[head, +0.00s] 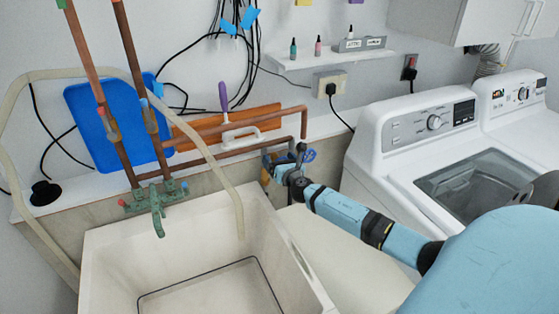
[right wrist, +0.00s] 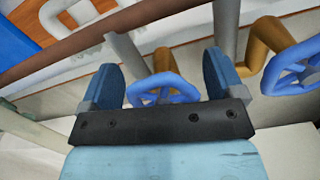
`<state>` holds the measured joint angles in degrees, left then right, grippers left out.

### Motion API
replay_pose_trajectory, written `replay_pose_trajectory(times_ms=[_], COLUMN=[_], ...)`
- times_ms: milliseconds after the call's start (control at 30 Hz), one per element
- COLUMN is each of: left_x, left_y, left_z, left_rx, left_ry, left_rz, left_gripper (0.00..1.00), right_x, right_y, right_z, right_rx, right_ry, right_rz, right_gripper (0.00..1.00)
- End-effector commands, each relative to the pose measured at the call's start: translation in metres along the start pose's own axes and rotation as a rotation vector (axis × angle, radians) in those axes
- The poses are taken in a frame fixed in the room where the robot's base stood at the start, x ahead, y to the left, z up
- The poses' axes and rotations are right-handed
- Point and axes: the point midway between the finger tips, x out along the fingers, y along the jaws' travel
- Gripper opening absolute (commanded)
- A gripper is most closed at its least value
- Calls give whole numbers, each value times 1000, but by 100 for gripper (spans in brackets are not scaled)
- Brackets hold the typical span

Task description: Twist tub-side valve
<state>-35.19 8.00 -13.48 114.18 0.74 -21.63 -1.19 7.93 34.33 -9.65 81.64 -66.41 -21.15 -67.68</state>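Two blue valve wheels sit on the pipes at the wall beside the tub. In the right wrist view the tub-side wheel (right wrist: 162,90) lies between the two blue finger pads of my right gripper (right wrist: 160,80). The pads are apart, with gaps showing on both sides of the wheel, so the gripper is open. The other wheel (right wrist: 293,68) is outside the fingers, to the right. In the head view my right gripper (head: 290,168) reaches the pipes and partly hides the valves; one blue wheel (head: 309,155) shows just right of it. My left gripper is not in view.
The utility tub (head: 287,258) stands left of my right arm. A green faucet (head: 158,208) and pale hose (head: 225,178) are above it. Copper pipes (head: 240,123) run along the wall close above the gripper. The washer (head: 375,165) stands to the right.

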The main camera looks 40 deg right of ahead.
Motion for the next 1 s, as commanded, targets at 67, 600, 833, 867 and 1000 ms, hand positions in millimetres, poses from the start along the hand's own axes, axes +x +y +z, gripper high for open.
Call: replay_pose_trajectory(times_ms=[67,600,833,867,1000], left_x=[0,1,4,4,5], left_y=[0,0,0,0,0], left_z=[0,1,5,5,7], left_rx=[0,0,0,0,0], left_ry=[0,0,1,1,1], left_rz=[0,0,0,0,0], left_gripper=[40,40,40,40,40], right_x=[0,-61,-109,-113,-130], right_y=[0,0,0,0,0], right_z=[0,-2,-2,-2,-1], right_rx=[0,-1,0,0,0], right_ry=[0,4,3,2,1], right_rz=[0,2,2,1,0], right_gripper=[87,87,87,87,87])
